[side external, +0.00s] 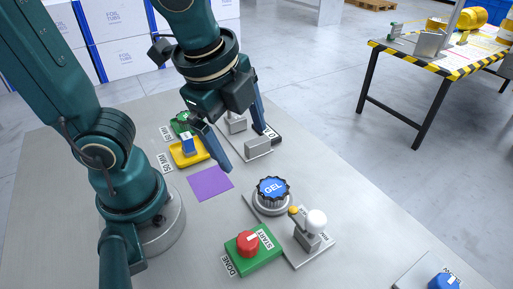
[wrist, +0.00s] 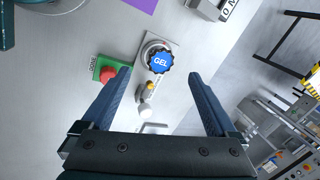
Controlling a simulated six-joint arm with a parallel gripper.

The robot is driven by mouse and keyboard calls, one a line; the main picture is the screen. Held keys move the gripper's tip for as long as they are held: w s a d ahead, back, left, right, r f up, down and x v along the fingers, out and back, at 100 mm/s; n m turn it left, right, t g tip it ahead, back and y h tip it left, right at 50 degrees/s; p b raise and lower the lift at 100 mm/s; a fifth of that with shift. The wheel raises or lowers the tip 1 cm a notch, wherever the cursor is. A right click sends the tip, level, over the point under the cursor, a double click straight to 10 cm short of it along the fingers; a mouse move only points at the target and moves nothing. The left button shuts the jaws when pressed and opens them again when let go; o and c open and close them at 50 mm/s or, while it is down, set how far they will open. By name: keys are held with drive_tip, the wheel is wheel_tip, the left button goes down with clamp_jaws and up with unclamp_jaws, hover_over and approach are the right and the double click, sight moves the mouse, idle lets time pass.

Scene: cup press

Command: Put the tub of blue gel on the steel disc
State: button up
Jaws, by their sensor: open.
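The tub of blue gel (side external: 273,187), with a round blue top marked GEL and a dark scalloped rim, sits upright over the round steel disc (side external: 271,210) on a metal plate. In the wrist view the tub (wrist: 160,61) lies between the fingertips in the picture, with the pale disc (wrist: 147,47) showing past its edge. The tub covers most of the disc, so their exact contact is hidden. My gripper (side external: 243,150) is open and empty, above and to the left of the tub in the side view. Its two blue fingers also show in the wrist view (wrist: 160,73).
A white-knobbed lever (side external: 316,222) and a small yellow knob (side external: 293,210) stand close beside the tub. A green box with a red button (side external: 248,242) is nearby. A purple square (side external: 210,183), a yellow tray (side external: 190,158) and metal blocks (side external: 258,147) lie behind.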

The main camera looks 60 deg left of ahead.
drive_tip(key=a+n, duration=0.1)
drive_tip(key=n, duration=0.3)
drive_tip(key=s+a+n+t, duration=0.1)
drive_tip(key=n, duration=0.4)
drive_tip(key=a+n+t+h, duration=0.1)
drive_tip(key=n, duration=0.3)
drive_tip(key=shift+s+r+n, duration=0.15)
drive_tip(key=shift+s+n, duration=0.15)
drive_tip(key=shift+n, duration=0.1)
